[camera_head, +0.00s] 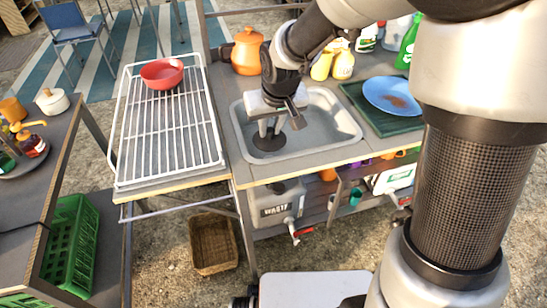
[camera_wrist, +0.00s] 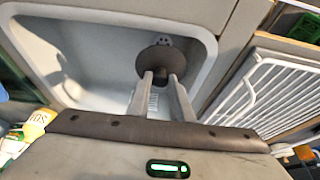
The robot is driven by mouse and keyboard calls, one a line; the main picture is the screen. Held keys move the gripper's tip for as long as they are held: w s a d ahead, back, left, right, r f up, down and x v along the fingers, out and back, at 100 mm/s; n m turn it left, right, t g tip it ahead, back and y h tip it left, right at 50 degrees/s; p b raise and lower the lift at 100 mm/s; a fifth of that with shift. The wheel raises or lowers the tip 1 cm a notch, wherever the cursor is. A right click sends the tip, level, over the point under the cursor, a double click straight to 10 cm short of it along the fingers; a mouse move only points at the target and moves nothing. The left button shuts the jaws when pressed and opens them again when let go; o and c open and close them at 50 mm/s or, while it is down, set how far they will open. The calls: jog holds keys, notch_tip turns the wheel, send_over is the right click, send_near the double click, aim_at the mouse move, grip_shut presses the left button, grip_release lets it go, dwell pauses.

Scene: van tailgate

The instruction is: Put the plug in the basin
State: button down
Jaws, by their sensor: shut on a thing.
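The plug (camera_head: 268,139) is a dark round disc at the left end of the grey basin (camera_head: 330,122) in the head view. My gripper (camera_head: 264,128) points down over the basin and is shut on the plug from above. In the wrist view the plug (camera_wrist: 160,64) sits at the fingertips of my gripper (camera_wrist: 162,78), with the basin (camera_wrist: 75,75) around and beneath it. A small pale part with dark holes (camera_wrist: 163,40) shows just behind the plug's far edge. I cannot tell whether the plug touches the basin floor.
A white wire rack (camera_head: 165,135) with a red bowl (camera_head: 162,73) stands left of the basin. An orange pot (camera_head: 247,52) and several bottles stand behind it. A green board (camera_head: 372,108) with a blue plate (camera_head: 391,96) lies to the right.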

aim_at(270, 149)
notch_tip(270, 149, down, 8)
jog(key=shift+f+b, duration=0.1)
jog(key=shift+b, duration=0.95)
jog(key=shift+f, duration=0.1)
jog(key=c, duration=1.6)
grip_release()
